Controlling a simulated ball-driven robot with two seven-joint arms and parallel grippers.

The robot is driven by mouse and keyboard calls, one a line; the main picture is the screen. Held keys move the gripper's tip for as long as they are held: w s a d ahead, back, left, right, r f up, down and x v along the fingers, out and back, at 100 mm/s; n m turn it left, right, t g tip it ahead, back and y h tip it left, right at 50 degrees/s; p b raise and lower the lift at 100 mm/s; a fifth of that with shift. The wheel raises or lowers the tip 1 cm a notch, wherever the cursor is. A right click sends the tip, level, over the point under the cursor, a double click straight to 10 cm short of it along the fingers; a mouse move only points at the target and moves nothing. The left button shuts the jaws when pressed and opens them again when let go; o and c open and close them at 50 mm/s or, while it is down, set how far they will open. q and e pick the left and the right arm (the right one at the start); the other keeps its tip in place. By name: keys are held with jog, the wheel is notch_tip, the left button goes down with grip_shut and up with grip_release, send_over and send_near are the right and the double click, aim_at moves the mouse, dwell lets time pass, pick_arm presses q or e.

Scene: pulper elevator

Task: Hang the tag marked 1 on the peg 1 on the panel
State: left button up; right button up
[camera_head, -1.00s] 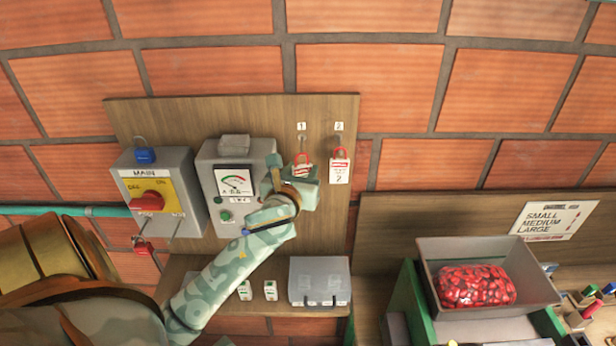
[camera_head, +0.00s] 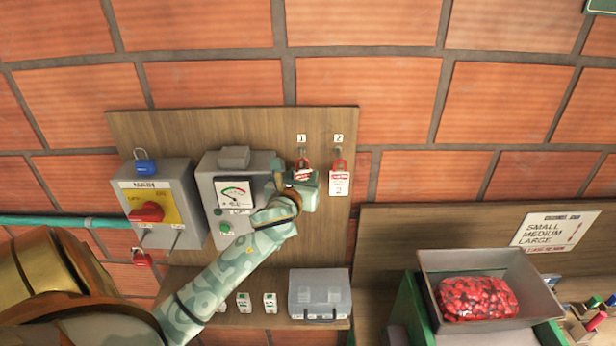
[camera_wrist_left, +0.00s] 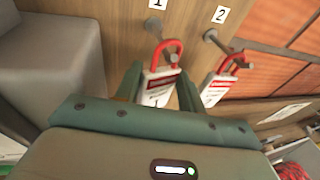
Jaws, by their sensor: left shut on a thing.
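My left gripper (camera_head: 307,180) is shut on the tag marked 1 (camera_head: 303,172), a white and red tag with a red loop. In the left wrist view the tag (camera_wrist_left: 158,90) stands upright between the fingers (camera_wrist_left: 160,95). Peg 1 (camera_wrist_left: 154,27) sticks out from the wooden panel (camera_head: 270,130) below its number label. The tag's red loop overlaps the end of this peg; I cannot tell whether it is around it or in front. The tag marked 2 (camera_head: 339,182) hangs on peg 2 (camera_wrist_left: 210,36), just right. My right gripper is out of view.
A grey meter box (camera_head: 208,185) stands close left of my gripper, with the main switch box (camera_head: 130,205) beyond it. A grey case (camera_head: 320,293) sits on the shelf below. A bin (camera_head: 430,268) holding a red bag is at the right.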

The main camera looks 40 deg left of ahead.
pick_arm(q)
jog(key=shift+c, duration=0.4)
jog(key=o, duration=1.2)
jog(key=shift+s+d, duration=0.1)
jog(key=shift+s+d, duration=0.15)
jog(key=shift+s, duration=0.2)
jog(key=v, duration=1.5)
jog(key=shift+s+d+r, duration=0.1)
jog(key=shift+d+r, duration=0.05)
jog(key=shift+r, duration=0.1)
jog(key=shift+b, duration=0.3)
